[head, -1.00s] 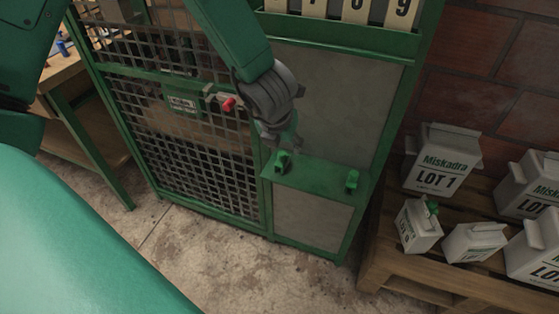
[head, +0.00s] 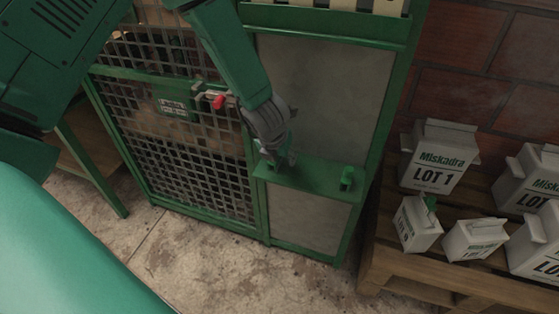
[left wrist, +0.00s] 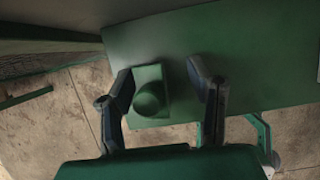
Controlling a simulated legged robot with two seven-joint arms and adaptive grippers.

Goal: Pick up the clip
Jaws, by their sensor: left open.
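A green clip (left wrist: 150,94) with a square plate and a round knob sits on the green ledge (left wrist: 240,50) in the left wrist view. My left gripper (left wrist: 160,76) is open, with one finger on each side of the clip and gaps showing between. In the head view my left gripper (head: 283,160) is low over the left part of the ledge (head: 312,179) and mostly hides this clip. A second green clip (head: 347,178) stands at the ledge's right end. Another green clip (head: 431,203) is on top of a small white carton. My right gripper is not in view.
A mesh gate (head: 190,150) with a red-tipped latch (head: 218,102) is left of the ledge. White cartons (head: 437,160) stand on a wooden pallet (head: 400,262) at the right. Bare concrete floor (head: 200,255) lies in front.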

